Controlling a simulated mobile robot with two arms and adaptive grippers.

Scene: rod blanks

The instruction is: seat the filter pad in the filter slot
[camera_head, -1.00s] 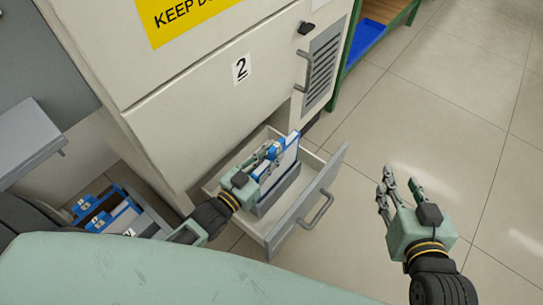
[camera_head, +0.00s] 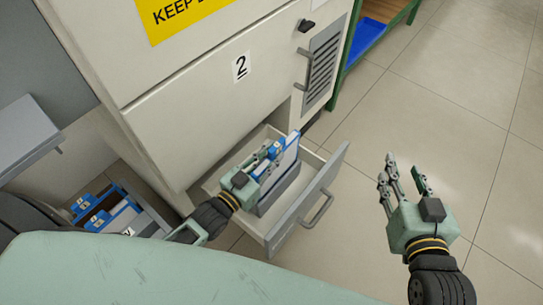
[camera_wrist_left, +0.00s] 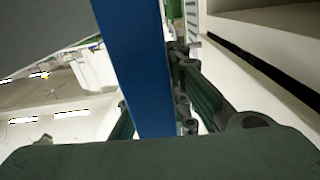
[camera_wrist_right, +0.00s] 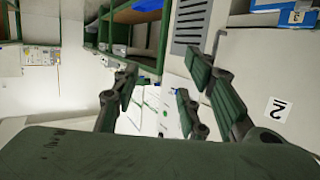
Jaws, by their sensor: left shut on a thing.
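The filter pad (camera_head: 287,156), a white panel with a blue frame, stands upright in the grey filter slot (camera_head: 281,191) inside the open drawer. My left gripper (camera_head: 266,160) is shut on its blue edge, which fills the middle of the left wrist view (camera_wrist_left: 137,65). The fingers hide part of the pad, and I cannot tell how deep it sits. My right gripper (camera_head: 402,177) is open and empty over the floor right of the drawer; its spread fingers show in the right wrist view (camera_wrist_right: 163,95).
The pulled-out drawer (camera_head: 308,204) has a handle at its front, below the cabinet (camera_head: 210,90) marked 2. A box of blue-tabbed pads (camera_head: 118,213) stands at lower left. A green-framed shelf (camera_head: 350,60) is at the back. The floor at right is clear.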

